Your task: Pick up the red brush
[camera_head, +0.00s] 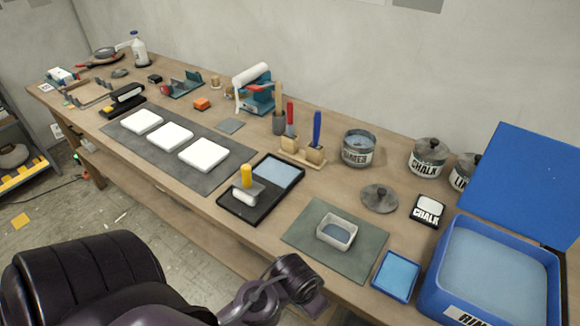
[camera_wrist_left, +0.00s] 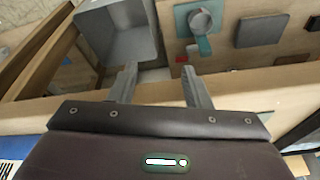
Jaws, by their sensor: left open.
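The red brush (camera_head: 290,122) has a red handle and stands upright in a light wooden holder (camera_head: 302,158) near the back of the bench, left of a blue-handled brush (camera_head: 317,129). My left gripper (camera_wrist_left: 160,86) is open and empty in the wrist view, its two fingers apart. The red brush cannot be made out in that view. My dark arm shows at the bottom of the head view, well apart from the brush, and no fingers can be made out there. My right gripper is not in view.
A black tray (camera_head: 226,205) with a roller lies in front. A blue bin (camera_head: 437,290) fills the right end. A grey bin (camera_wrist_left: 118,33) shows in the wrist view.

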